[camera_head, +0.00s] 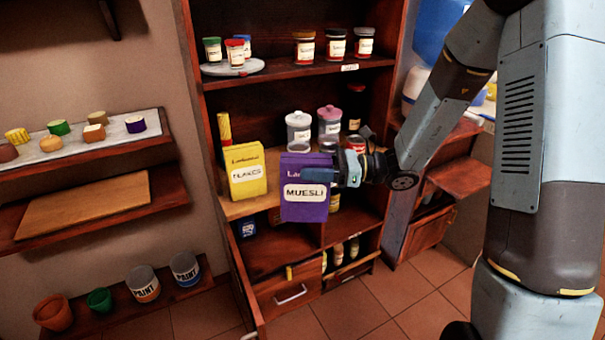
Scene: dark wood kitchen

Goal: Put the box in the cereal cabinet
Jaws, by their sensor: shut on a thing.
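The purple box (304,207), labelled MUESLI, is upright in front of the dark wood cabinet. My gripper (320,175) is shut on the upper part of this box from the right. A yellow box (247,172), labelled FLAKES, stands on the cabinet's middle shelf (240,208), just left of the purple box. The purple box overlaps the shelf's front edge in the picture; I cannot tell whether it touches the shelf. My gripper hides part of the box's upper right and some jars behind.
Jars with grey and pink lids (298,130) stand behind on the middle shelf. The upper shelf holds several small jars (336,44) and a round tray (225,69). A door (243,285) stands open at the lower left. Wall shelves (90,229) are on the left.

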